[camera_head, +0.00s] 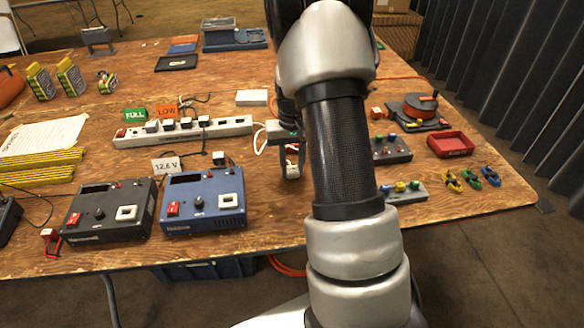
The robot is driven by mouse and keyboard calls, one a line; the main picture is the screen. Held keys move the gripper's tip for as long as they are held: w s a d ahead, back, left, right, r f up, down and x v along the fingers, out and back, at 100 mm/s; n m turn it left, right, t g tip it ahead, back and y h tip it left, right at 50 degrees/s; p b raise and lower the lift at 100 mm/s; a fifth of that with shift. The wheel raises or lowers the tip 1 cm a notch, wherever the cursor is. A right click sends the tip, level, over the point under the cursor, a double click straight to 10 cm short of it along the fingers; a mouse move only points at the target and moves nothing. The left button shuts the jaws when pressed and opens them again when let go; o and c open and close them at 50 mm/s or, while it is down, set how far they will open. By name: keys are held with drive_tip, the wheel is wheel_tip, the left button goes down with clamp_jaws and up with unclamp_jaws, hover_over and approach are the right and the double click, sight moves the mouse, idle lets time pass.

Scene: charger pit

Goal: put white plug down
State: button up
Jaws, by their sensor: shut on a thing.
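My gripper (291,160) points down over the middle of the wooden table, just right of the power strip. It is shut on a white plug (292,172), whose lower part shows below the fingers. A white cord loops to the left of the gripper. My arm hides part of the gripper and the table to its right. I cannot tell whether the plug touches the table top.
The white power strip (184,132) with several plugs lies to the left. A blue charger (203,203) and a black charger (108,212) stand at the front left. A red tray (450,144) is at the right. Bare wood (272,207) lies in front of the gripper.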

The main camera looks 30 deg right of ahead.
drive_tip(key=shift+f, duration=0.15)
drive_tip(key=o, duration=1.1)
